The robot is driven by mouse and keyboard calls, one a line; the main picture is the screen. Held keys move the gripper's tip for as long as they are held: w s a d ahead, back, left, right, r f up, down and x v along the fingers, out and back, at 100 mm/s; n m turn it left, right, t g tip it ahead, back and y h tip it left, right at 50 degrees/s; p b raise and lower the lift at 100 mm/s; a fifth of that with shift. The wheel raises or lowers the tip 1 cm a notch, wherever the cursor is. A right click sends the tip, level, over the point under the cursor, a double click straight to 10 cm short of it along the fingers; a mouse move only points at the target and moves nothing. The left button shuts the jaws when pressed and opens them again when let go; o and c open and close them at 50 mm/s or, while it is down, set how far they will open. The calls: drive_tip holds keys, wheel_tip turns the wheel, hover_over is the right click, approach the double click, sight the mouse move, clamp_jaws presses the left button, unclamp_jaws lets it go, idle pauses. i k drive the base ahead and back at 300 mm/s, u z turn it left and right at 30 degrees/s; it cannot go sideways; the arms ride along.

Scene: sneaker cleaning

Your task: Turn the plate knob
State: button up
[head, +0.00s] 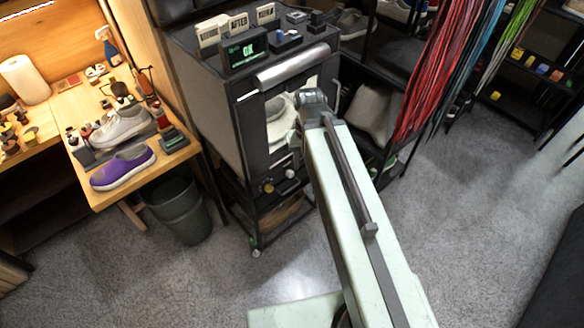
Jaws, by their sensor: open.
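A dark cabinet-like machine (222,125) stands ahead of me, with a lit green display on top and a wide metal bar across its upper front. Two small knobs sit low on its front: a yellowish one (268,188) and a paler one (290,174) to its right. I cannot tell which is the plate knob. My arm reaches up to the machine's front window. My gripper (296,132) is at the arm's far end, above and right of the knobs and apart from them. It is open and looks empty; its fingers are small and partly hidden.
A wooden bench (110,190) at left holds a purple shoe (122,168), a grey-white shoe (122,127) and a paper roll (25,80). A grey bin (180,208) stands below it. Laces (440,70) hang at right beside shelves. The grey floor at right is clear.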

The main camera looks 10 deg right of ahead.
sight(290, 173)
drive_tip(key=u, duration=0.9)
drive_tip(key=k, duration=1.65)
drive_tip(key=z, duration=0.6)
drive_tip(key=i, duration=1)
drive_tip(key=u, duration=0.05)
